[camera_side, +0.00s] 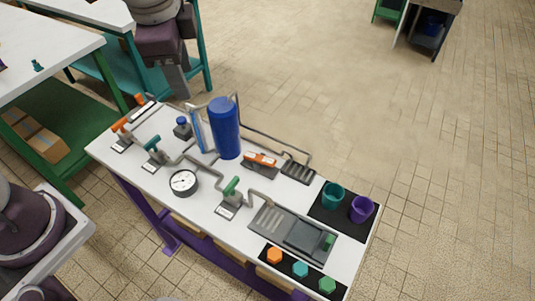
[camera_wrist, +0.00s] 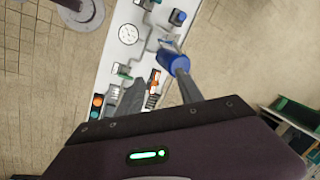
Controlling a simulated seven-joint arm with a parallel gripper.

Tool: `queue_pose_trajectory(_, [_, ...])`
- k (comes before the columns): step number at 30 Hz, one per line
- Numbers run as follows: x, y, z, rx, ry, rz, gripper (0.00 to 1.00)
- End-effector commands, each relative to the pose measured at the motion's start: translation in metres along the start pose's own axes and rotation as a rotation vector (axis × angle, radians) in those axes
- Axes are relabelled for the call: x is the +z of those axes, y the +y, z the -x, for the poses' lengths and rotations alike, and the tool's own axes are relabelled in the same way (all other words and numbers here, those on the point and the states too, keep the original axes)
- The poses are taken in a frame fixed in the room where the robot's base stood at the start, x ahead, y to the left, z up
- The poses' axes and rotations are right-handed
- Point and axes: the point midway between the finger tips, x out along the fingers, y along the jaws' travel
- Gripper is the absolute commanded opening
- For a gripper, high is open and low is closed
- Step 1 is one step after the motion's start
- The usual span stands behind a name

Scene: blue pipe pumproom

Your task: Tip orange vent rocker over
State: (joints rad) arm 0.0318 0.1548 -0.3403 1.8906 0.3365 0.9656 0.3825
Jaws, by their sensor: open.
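The orange vent rocker (camera_side: 260,159) sits on a dark base on the white bench, just right of the blue tank (camera_side: 224,128) in the side view. Its tilt is too small to tell. In the wrist view the rocker (camera_wrist: 154,78) shows as an orange strip just left of the blue tank (camera_wrist: 174,61). My gripper (camera_wrist: 160,77) is open and empty, one grey finger on each side of the rocker in that view. Its height above the rocker cannot be told. I cannot make out my gripper at the rocker in the side view.
Grey pipes run around the tank. A green-handled valve (camera_side: 231,187), a gauge (camera_side: 184,182) and a dark grille (camera_side: 298,171) are near the rocker. Teal (camera_side: 333,194) and purple (camera_side: 361,209) cups stand at the right end. Coloured buttons (camera_side: 300,270) line the front right.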

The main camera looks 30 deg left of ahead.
Motion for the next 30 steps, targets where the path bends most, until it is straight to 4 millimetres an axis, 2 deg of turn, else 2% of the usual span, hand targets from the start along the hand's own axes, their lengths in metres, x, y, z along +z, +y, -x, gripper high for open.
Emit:
queue_pose_trajectory(1, [-0.028,0.0,-0.026,0.042,-0.011,-0.122,0.44])
queue_pose_trajectory(3, [-0.066,0.003,-0.064,0.097,-0.008,-0.291,0.44])
queue_pose_trajectory(6, [-0.109,0.016,-0.117,0.174,0.02,-0.474,0.44])
queue_pose_trajectory(9, [-0.135,0.03,-0.158,0.233,0.049,-0.582,0.44])
queue_pose_trajectory(13, [-0.148,0.041,-0.185,0.269,0.071,-0.643,0.44])
queue_pose_trajectory(24, [-0.148,0.059,-0.245,0.275,0.071,-0.648,0.44])
queue_pose_trajectory(30, [-0.148,0.062,-0.256,0.273,0.072,-0.648,0.44])
